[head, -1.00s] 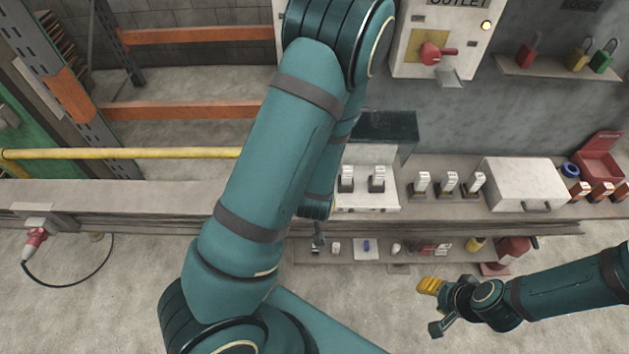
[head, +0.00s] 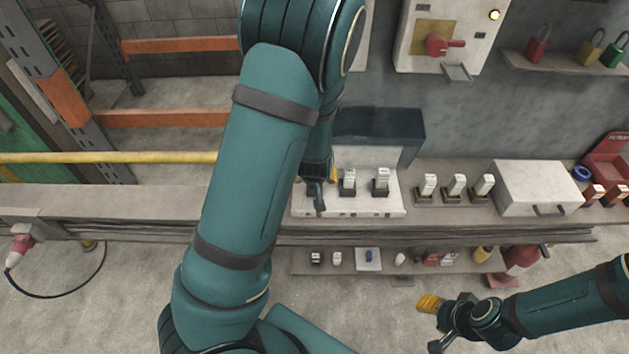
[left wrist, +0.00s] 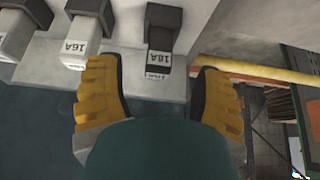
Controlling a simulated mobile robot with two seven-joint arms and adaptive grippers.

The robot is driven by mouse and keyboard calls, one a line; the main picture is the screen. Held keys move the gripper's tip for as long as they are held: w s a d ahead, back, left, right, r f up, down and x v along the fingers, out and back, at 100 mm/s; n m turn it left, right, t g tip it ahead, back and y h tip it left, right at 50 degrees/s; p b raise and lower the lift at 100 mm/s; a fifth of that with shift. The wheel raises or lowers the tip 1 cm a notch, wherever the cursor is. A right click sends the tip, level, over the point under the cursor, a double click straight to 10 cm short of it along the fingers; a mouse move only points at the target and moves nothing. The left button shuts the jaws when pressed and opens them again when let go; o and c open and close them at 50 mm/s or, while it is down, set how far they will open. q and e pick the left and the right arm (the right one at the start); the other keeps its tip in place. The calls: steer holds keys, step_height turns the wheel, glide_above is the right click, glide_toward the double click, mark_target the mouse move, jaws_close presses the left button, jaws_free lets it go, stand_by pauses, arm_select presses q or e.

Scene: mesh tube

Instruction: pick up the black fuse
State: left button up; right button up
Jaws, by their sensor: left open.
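A fuse with a white label and a black end (left wrist: 158,58) sits in a black holder on the white panel in the left wrist view. My left gripper (left wrist: 160,98) is open, with one yellow finger to each side of this fuse's end and not visibly touching it. In the head view the left gripper (head: 322,188) is at the panel's left end, and my arm hides this fuse. Two other fuses (head: 348,180) (head: 381,180) stand on the panel (head: 365,208). My right gripper (head: 434,325) is empty with its fingers apart, low at the right.
Several white fuses (head: 455,186) stand in black holders right of the panel, beside a white box (head: 540,188). A raised dark cover (head: 380,128) is behind the panel. A lower shelf (head: 340,270) holds small parts. A yellow rail (head: 110,157) runs at the left.

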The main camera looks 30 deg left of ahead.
arm_select(q)
steer(key=x, duration=0.2)
steer(key=b+x, duration=0.1)
steer(key=x, duration=0.2)
steer(key=shift+w+a+f, duration=0.1)
steer(key=shift+w+a, duration=0.3)
steer(key=shift+w, duration=0.1)
jaws_close()
